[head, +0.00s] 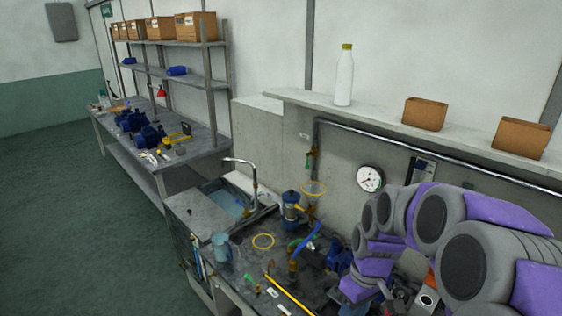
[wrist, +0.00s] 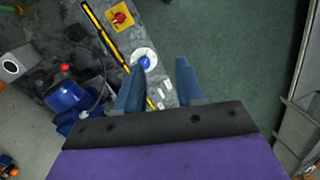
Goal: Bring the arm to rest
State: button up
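My arm (head: 450,240), purple and grey, bends across the lower right of the head view, over the right part of the workbench. In the wrist view my gripper (wrist: 159,66) has its two blue fingers apart, with nothing held between them. The fingers point out over the bench edge, near a white round piece with a blue centre (wrist: 145,60). I cannot tell from this view whether the left finger touches it. In the head view the fingers cannot be made out clearly.
The workbench (head: 262,283) is crowded: blue pump (head: 291,212), blue jug (head: 221,248), yellow ring (head: 263,241). A sink tap (head: 246,178) stands behind. A ledge holds a white bottle (head: 344,80) and boxes (head: 424,113). The green floor (head: 90,220) at left is clear.

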jog(key=s+a+r+m+b, duration=0.1)
jog(key=s+m, duration=0.2)
jog(key=s, duration=0.9)
jog(key=s+a+r+m+h+b, duration=0.1)
jog(key=s+m+b, duration=0.1)
jog(key=s, duration=1)
jog(key=shift+s+m, duration=0.15)
jog(key=shift+m, duration=0.55)
jog(key=shift+a, duration=0.1)
